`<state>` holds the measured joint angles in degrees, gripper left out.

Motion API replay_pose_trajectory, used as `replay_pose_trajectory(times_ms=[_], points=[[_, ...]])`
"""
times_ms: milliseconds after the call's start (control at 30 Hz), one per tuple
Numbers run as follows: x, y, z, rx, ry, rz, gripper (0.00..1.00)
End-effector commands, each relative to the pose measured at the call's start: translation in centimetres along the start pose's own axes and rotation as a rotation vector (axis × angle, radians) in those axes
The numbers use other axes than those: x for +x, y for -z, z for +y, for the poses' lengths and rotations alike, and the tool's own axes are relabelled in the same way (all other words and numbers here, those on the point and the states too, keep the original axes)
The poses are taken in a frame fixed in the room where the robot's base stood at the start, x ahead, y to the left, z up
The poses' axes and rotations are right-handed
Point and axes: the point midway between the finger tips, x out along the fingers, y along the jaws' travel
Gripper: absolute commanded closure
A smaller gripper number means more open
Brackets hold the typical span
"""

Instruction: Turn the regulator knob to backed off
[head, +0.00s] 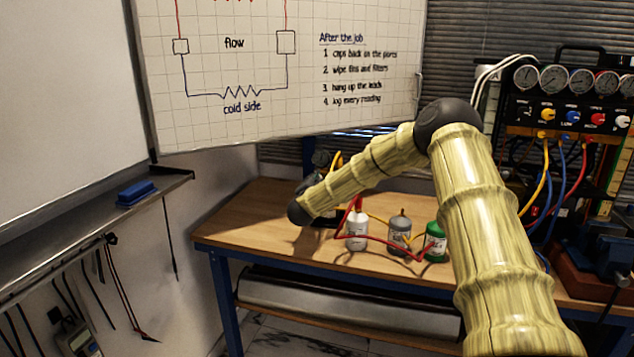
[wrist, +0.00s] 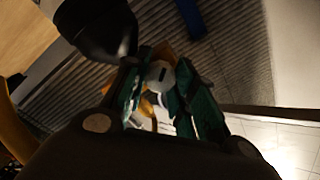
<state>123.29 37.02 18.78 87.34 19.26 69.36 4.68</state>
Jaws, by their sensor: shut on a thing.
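In the wrist view, a pale round knob (wrist: 157,69) with a dark mark shows between the two green-padded fingers of my gripper (wrist: 160,84). The fingers stand on either side of it and are shut on it. I take it for the regulator knob; its scale and any lettering cannot be read. The mark runs roughly up and down in that picture. In the head view, my arm reaches over the back left of the wooden bench (head: 240,222), and it hides the knob and my gripper.
A white bottle (head: 357,238), a grey bottle (head: 400,236) and a green bottle (head: 436,246) stand on the bench, with red and yellow hoses around them. A gauge panel (head: 567,108) stands at the right. In the wrist view, a large black rounded body (wrist: 98,25) is close beside my fingers.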

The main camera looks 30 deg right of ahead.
Motion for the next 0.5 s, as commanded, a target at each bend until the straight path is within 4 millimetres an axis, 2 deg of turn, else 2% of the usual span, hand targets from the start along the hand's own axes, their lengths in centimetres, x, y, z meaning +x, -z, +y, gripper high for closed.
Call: replay_pose_trajectory(times_ms=[267, 500], points=[[-0.05, -0.03, 0.11, -0.048, -0.002, -0.001, 0.98], [-0.08, 0.02, -0.06, -0.192, -0.001, -0.002, 0.97]])
